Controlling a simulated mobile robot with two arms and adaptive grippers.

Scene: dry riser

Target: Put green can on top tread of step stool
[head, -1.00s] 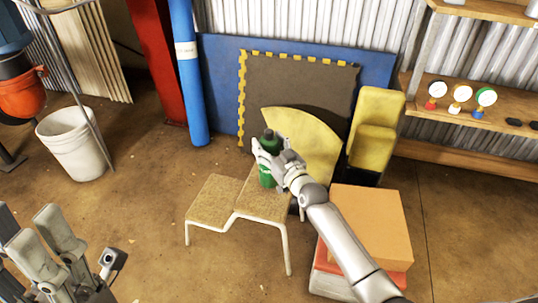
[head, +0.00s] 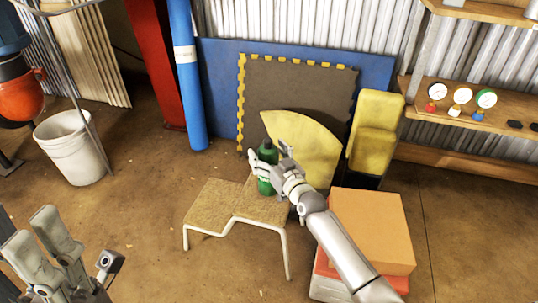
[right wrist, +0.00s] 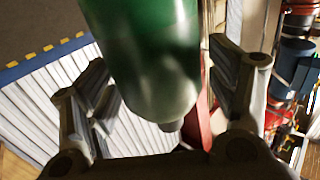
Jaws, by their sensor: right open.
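The green can (head: 266,182) stands upright on the rear part of the right-hand, higher tread (head: 262,208) of the step stool (head: 238,207). My right gripper (head: 270,163) is open, with its fingers still around the can but apart from it. In the right wrist view the can (right wrist: 150,50) hangs in the picture between the two spread fingers (right wrist: 160,95). The lower tread (head: 214,203) on the left is bare. My left gripper (head: 45,240) is open and empty at the lower left, far from the stool.
A yellow curved panel (head: 312,145) leans close behind the stool. A cardboard box (head: 370,228) sits on a red thing right of it, under my right arm. A white bucket (head: 72,150) stands at the left. Gauges (head: 462,97) sit on the right shelf. The floor left of the stool is clear.

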